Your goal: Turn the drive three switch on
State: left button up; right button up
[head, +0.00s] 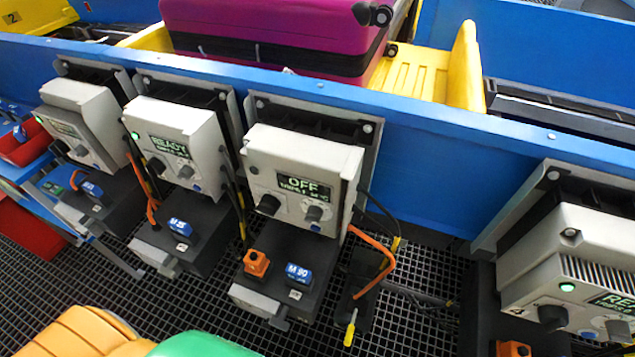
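Several white drive boxes hang along the blue conveyor side. The middle box (300,170) has a display (304,187) reading OFF; the smaller text under it is too small to read surely. Its lamp looks unlit. The far left box (80,110) and the right box (580,260) also show green lamps. No drive number is clearly legible. Neither gripper is in view.
A magenta suitcase (270,35) lies in a yellow tray (422,75) behind the blue wall (440,145). Orange and green rounded objects (75,335) fill the bottom left edge.

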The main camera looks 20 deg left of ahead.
aim_at(269, 205)
jog(key=i+j+u, duration=0.1)
jog(key=u, duration=0.4)
jog(key=i+j+u, duration=0.1)
jog(key=u, duration=0.4)
